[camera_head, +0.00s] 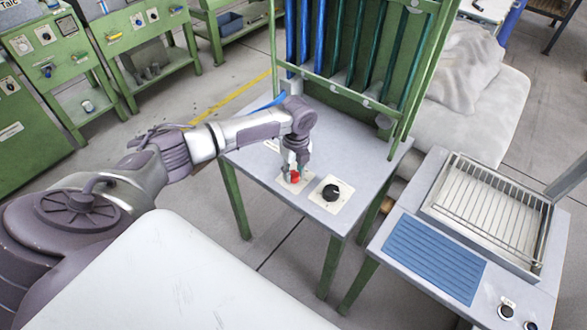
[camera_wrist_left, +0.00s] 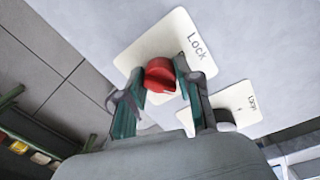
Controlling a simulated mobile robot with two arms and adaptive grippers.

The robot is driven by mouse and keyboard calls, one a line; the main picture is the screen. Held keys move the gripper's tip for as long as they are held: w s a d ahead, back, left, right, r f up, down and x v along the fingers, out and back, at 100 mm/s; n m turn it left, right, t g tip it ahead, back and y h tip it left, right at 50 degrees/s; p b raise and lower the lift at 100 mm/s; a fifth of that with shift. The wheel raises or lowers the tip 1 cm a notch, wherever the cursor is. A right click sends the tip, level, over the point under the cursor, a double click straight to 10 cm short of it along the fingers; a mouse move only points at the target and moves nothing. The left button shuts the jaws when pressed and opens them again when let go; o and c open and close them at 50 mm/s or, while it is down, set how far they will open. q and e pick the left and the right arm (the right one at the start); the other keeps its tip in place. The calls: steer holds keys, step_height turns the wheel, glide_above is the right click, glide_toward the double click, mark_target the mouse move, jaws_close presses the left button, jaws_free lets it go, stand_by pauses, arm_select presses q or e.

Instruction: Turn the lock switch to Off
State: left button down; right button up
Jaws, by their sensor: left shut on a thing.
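The lock switch is a red knob (camera_head: 295,177) on a cream plate (camera_head: 305,188) on the grey table top, near its front edge. In the left wrist view the red knob (camera_wrist_left: 160,75) sits on a plate (camera_wrist_left: 140,45) marked "Lock". My left gripper (camera_head: 292,170) reaches down onto the knob. In the left wrist view its two fingers (camera_wrist_left: 160,88) are on either side of the knob, shut on it. The knob's exact setting cannot be told. My right gripper is not in view.
A black knob (camera_head: 331,192) on its own plate stands just right of the lock switch. Blue and green tubes (camera_head: 318,35) hang in a green frame behind. A second table with a wire rack (camera_head: 490,205) and blue ribbed mat (camera_head: 434,258) stands at right.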

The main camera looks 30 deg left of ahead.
arm_select(q)
steer(key=shift+m, duration=0.6)
steer(key=c, duration=0.8)
jaws_free()
steer(key=r, duration=1.2)
steer(key=shift+w+d, duration=0.25)
